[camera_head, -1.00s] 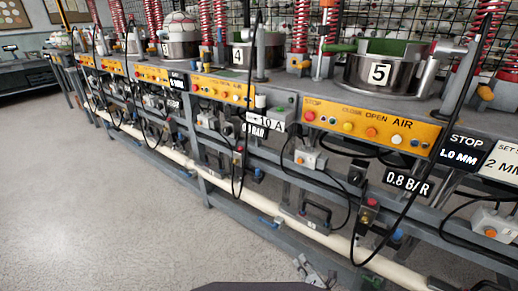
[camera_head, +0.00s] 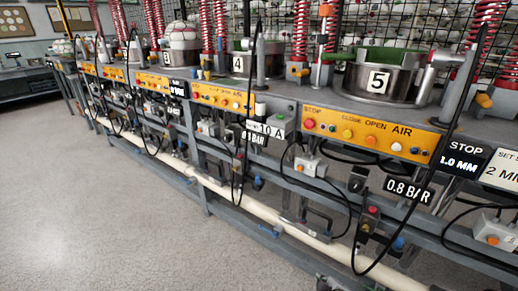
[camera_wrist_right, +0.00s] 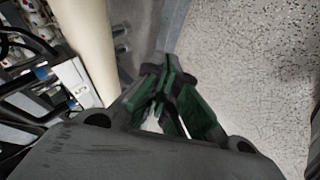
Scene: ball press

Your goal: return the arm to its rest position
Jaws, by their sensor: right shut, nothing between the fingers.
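My right gripper (camera_wrist_right: 166,78) shows in the wrist view with its dark green-lined fingers drawn together and nothing held between them. It points down past a cream pipe (camera_wrist_right: 88,45), over the speckled floor. In the head view only a small dark part of it shows at the bottom edge, below the bench's lower rail. My left gripper is not in view.
A long press bench with an orange button panel (camera_head: 372,132) runs across the head view. Pot number 5 (camera_head: 376,82) stands on top. Black cables (camera_head: 357,235) hang in front. The pale floor (camera_head: 90,220) at left is clear.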

